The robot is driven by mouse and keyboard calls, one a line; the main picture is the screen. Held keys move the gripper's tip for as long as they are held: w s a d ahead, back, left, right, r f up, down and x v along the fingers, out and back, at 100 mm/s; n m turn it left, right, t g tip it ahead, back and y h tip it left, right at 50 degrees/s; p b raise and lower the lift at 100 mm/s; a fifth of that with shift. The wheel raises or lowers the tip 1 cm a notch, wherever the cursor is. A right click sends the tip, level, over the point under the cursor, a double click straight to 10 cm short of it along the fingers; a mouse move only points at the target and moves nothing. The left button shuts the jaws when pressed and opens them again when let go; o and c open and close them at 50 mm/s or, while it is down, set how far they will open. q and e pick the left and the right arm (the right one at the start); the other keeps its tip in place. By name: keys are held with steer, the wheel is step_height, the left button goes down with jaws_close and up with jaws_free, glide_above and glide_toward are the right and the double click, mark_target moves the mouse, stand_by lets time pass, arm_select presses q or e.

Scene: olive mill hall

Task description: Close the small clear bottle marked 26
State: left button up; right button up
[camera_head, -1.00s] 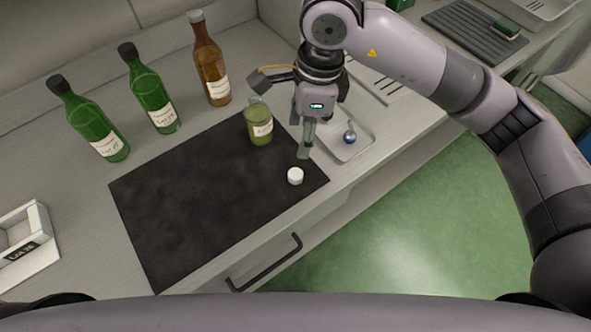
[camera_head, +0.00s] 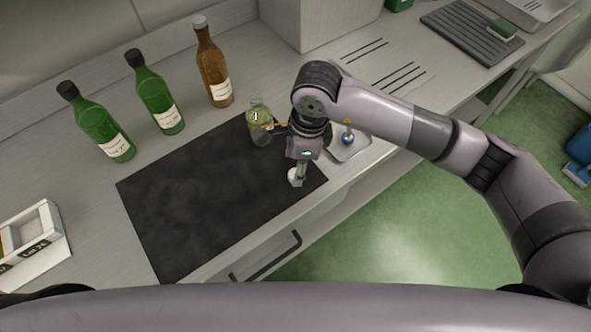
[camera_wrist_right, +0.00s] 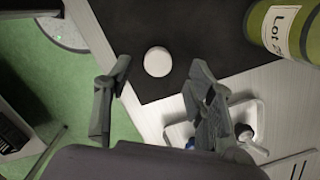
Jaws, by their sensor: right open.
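The small clear bottle (camera_head: 260,127) holds yellow-green liquid and stands upright at the mat's back right edge. No cap shows on its neck. In the right wrist view the bottle (camera_wrist_right: 301,12) is cut off at the top right; its label reads "Lot 2" with the rest turned away. A round white cap (camera_head: 293,176) lies on the dark mat near its front right corner; it also shows in the right wrist view (camera_wrist_right: 158,61). My right gripper (camera_head: 298,180) is open just above the cap, its fingers pointing down on either side of it. My left gripper is out of view.
Two green bottles (camera_head: 166,112) (camera_head: 106,131) and a brown bottle (camera_head: 214,76) stand behind the dark mat (camera_head: 200,200). A small metal tray (camera_head: 357,153) with a blue-tipped item lies right of my gripper. A white holder (camera_head: 36,245) stands at left. The mat's middle is clear.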

steer(key=shift+s+a+f, duration=0.1)
steer(key=shift+a+f, duration=0.05)
steer(key=shift+f, duration=1.35)
steer(key=shift+c, duration=0.6)
steer(key=c, duration=0.7)
